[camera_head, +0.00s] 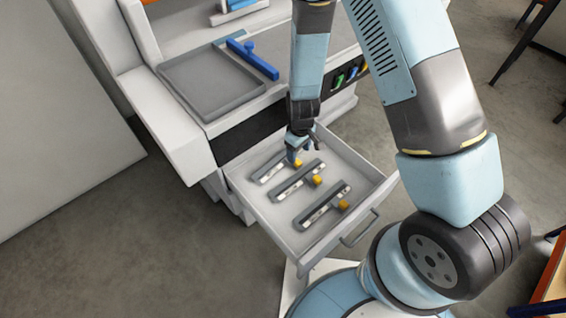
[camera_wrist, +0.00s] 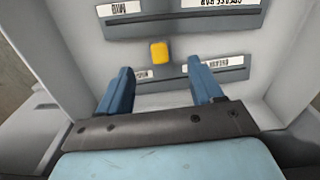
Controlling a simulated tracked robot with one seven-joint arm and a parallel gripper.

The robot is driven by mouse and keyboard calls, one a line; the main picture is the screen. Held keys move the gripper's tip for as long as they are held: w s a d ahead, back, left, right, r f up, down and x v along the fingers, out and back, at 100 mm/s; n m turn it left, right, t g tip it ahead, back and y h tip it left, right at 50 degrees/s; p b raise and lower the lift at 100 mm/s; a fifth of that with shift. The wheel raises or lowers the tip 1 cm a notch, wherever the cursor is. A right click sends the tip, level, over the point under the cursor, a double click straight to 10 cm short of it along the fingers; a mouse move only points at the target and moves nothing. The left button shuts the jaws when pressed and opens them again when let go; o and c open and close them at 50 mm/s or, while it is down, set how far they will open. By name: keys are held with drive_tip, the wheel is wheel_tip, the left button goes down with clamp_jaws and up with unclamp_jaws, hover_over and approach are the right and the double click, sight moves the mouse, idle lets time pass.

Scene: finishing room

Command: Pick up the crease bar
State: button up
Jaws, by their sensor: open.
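Three similar grey bars with white labels lie in the open drawer in the head view: a back one (camera_head: 267,169), a middle one (camera_head: 293,184) and a front one (camera_head: 320,205). Each has a yellow knob near it. I cannot tell in that view which is the crease bar. My gripper (camera_head: 301,152) is open, pointing down over the back bar. In the wrist view, my gripper's (camera_wrist: 160,67) blue fingers stand apart over a labelled bar (camera_wrist: 236,74), with a yellow knob (camera_wrist: 159,52) just beyond. Another labelled bar (camera_wrist: 170,24) lies farther up. The labels are upside down there, some partly hidden.
The drawer (camera_head: 374,196) has raised walls and a front handle (camera_head: 360,229). Above it, the cabinet top carries a grey tray (camera_head: 205,82) and a blue bar-shaped tool (camera_head: 253,59). Bare floor lies left of the drawer.

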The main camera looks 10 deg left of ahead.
sight(297, 161)
drive_tip(key=shift+w+a+f, duration=0.1)
drive_tip(key=shift+f, duration=3.55)
drive_tip(key=shift+c, duration=0.2)
drive_tip(key=c, duration=1.1)
drive_tip(key=shift+r, duration=0.15)
drive_tip(key=shift+c, duration=0.2)
